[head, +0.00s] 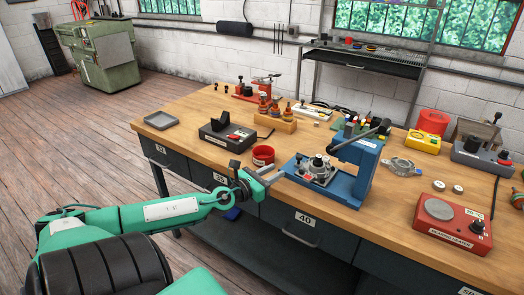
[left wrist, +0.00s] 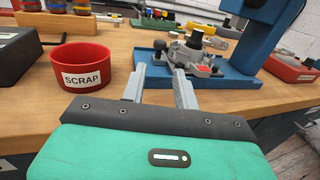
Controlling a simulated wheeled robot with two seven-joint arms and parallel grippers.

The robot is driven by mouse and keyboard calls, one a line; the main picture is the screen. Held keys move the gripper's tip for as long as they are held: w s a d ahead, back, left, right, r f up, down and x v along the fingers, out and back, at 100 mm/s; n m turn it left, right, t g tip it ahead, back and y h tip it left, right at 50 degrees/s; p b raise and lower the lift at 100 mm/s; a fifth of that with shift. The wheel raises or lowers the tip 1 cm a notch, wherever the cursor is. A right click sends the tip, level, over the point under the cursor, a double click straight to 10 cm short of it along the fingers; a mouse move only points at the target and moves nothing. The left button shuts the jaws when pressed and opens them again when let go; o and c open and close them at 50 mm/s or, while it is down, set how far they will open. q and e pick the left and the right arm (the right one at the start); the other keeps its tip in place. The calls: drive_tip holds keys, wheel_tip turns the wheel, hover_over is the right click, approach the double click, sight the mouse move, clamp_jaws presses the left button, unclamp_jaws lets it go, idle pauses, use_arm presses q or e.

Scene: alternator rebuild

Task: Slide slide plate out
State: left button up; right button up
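The blue arbor press (head: 352,165) stands on the wooden bench with its lever up to the right. On its base lies a grey slide plate (head: 318,178) carrying a metal housing with a dark centre (head: 319,161). A black knob (head: 299,157) stands at the plate's left side; it also shows in the left wrist view (left wrist: 159,45). My left gripper (head: 277,174) is at the bench's front edge, left of the press base. In the left wrist view its two grey fingers (left wrist: 160,72) are apart with nothing between them, short of the knob. My right gripper is out of view.
A red SCRAP cup (left wrist: 82,68) stands just left of my left gripper. A black device (head: 227,133) lies farther left, and a red bearing heater (head: 452,225) is at the right.

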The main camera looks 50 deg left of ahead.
use_arm(q)
drive_tip(key=shift+s+a+b, duration=0.1)
drive_tip(key=shift+s+b, duration=0.25)
drive_tip(key=shift+s, duration=1.7)
